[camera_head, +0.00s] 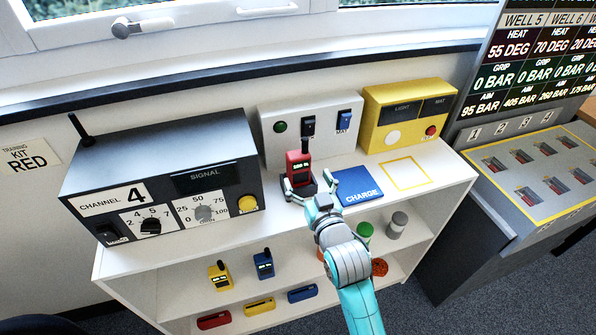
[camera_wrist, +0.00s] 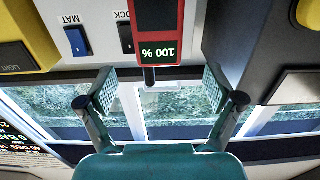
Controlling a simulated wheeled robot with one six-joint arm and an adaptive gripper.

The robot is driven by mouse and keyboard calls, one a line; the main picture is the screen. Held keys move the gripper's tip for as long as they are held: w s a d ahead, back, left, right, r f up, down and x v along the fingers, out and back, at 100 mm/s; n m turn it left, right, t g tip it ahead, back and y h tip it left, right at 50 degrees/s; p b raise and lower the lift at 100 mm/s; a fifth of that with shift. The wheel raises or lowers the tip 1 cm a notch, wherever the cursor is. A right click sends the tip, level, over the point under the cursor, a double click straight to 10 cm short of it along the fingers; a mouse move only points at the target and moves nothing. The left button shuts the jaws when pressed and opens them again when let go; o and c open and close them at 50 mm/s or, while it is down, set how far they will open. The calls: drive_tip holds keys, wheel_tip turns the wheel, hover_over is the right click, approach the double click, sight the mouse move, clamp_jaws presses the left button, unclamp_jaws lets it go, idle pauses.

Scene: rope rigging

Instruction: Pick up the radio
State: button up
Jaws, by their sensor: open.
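A red radio (camera_head: 299,166) with a black antenna stands upright on the top shelf, on a dark base. Its screen reads 100 % in the wrist view, where the radio (camera_wrist: 158,22) appears upside down. My gripper (camera_head: 308,181) is open and reaches in from the front, with a fingertip on each side of the radio's lower part. In the wrist view the open fingers (camera_wrist: 160,80) show on either side of the radio, with clear gaps. Whether a finger touches it cannot be told.
The grey channel box (camera_head: 165,170) stands left of the radio, the white switch panel (camera_head: 330,140) behind it. A blue CHARGE pad (camera_head: 357,187) and yellow box (camera_head: 408,112) are to the right. Yellow (camera_head: 219,275) and blue (camera_head: 263,264) radios stand on the lower shelf.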

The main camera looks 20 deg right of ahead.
sight(301, 166)
drive_tip(key=shift+w+d+f, duration=0.1)
drive_tip(key=shift+w+f, duration=0.05)
drive_tip(key=shift+w, duration=1.8)
drive_tip(key=shift+w+f, duration=0.1)
drive_tip(key=shift+w, duration=1.8)
drive_tip(key=c, duration=1.6)
drive_tip(key=shift+r, duration=0.15)
